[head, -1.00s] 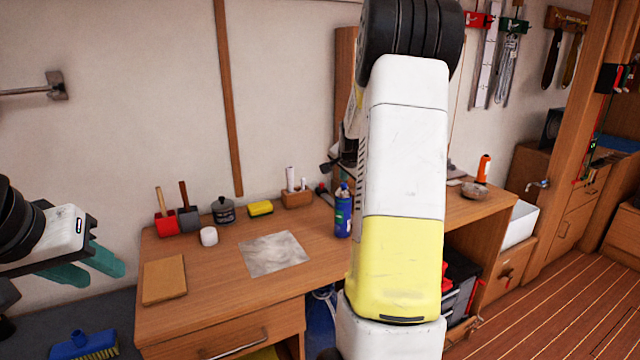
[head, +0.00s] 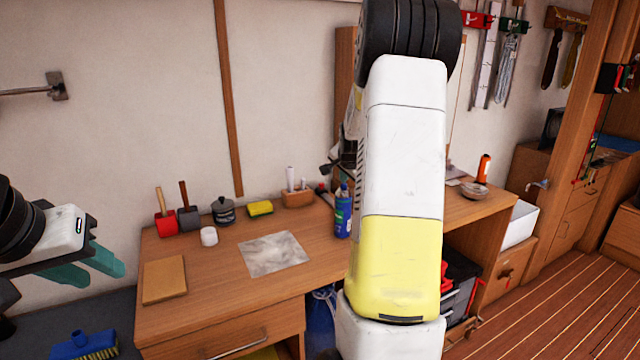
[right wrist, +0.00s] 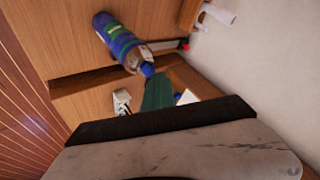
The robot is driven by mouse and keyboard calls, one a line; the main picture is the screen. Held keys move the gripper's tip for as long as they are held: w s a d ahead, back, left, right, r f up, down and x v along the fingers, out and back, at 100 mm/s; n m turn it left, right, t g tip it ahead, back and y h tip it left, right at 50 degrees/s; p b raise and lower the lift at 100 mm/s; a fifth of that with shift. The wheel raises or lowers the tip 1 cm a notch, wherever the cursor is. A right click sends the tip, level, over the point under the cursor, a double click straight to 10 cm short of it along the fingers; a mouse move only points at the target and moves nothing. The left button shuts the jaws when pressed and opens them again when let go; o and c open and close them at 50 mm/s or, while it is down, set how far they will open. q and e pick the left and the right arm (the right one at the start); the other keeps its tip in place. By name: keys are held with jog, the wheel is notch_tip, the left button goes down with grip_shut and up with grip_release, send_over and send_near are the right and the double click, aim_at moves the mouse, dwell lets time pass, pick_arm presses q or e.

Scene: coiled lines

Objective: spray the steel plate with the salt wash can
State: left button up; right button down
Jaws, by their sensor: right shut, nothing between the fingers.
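The salt wash can (head: 343,218), blue with a green band, stands upright on the workbench, just left of my right arm. It also shows in the right wrist view (right wrist: 121,40), its top close to a teal finger of my right gripper (right wrist: 158,92). That gripper is shut and empty; I cannot tell whether it touches the can. In the head view it is mostly hidden behind my arm. The steel plate (head: 273,254), grey and mottled, lies flat on the bench left of the can. My left gripper (head: 98,266) is open and empty, left of the bench.
A brown pad (head: 165,280), white tub (head: 209,236), dark pot (head: 224,210), yellow sponge (head: 260,209) and wooden holder (head: 297,198) surround the plate. An orange-topped bottle (head: 484,169) stands at the bench's far right. The bench between plate and can is clear.

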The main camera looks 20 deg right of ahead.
aim_at(344, 188)
jog(key=shift+r, duration=3.15)
dwell(0.5)
jog(key=shift+f, duration=2.95)
